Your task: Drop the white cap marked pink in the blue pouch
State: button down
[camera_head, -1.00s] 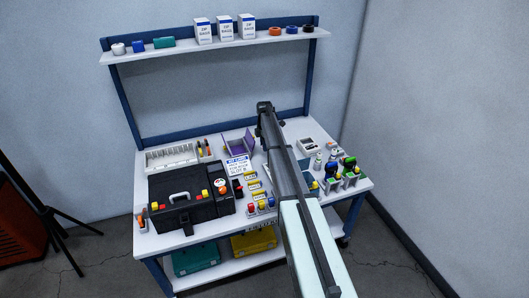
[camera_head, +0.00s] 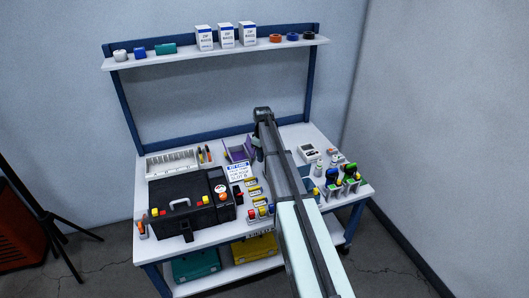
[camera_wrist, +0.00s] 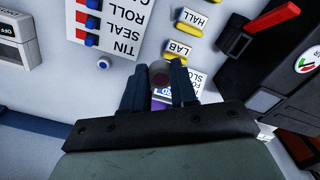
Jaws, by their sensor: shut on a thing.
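In the wrist view my gripper (camera_wrist: 159,72) points down at the table with its two dark fingers closed around a small round cap (camera_wrist: 160,78). The cap looks grey in shadow with a dark mauve middle; its exact marking is hard to tell. It is held above the table, over the edge of a white card (camera_wrist: 193,86) with a blue heading. A strip of purple shows just below the fingers. In the head view my arm hides the gripper and cap. A purple open holder (camera_head: 238,150) stands at the table's back. I cannot make out a blue pouch with certainty.
A black case (camera_head: 190,205) stands at the table's left front, beside yellow labels (camera_head: 253,190). Blue and green bottles or holders (camera_head: 345,182) stand at the right. A shelf (camera_head: 215,53) with boxes and tape spans the back. A white tray (camera_head: 171,162) lies at back left.

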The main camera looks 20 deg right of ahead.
jog(key=s+a+r+m, duration=0.2)
jog(key=s+a+r, duration=0.1)
jog(key=s, duration=0.4)
jog(key=s+a+r+m, duration=0.3)
jog(key=s+a+r, duration=0.1)
jog(key=s, duration=0.3)
jog(key=s+a+r+m, duration=0.2)
jog(key=s+a+r, duration=0.1)
jog(key=s, duration=0.4)
jog(key=w+d+f+n, duration=0.2)
jog(key=d+f+n, duration=0.1)
jog(key=d+n, duration=0.3)
jog(key=w+d+f+n, duration=0.2)
jog(key=d+n, duration=0.4)
jog(key=d, duration=0.4)
jog(key=w+d+f+n, duration=0.2)
jog(key=d+f+n, duration=0.3)
jog(key=d, duration=0.4)
jog(key=shift+w+f+n, duration=0.1)
jog(key=shift+w+n, duration=0.2)
jog(key=shift+n, duration=0.6)
jog(key=shift+f, duration=0.15)
jog(key=shift+f, duration=2.8)
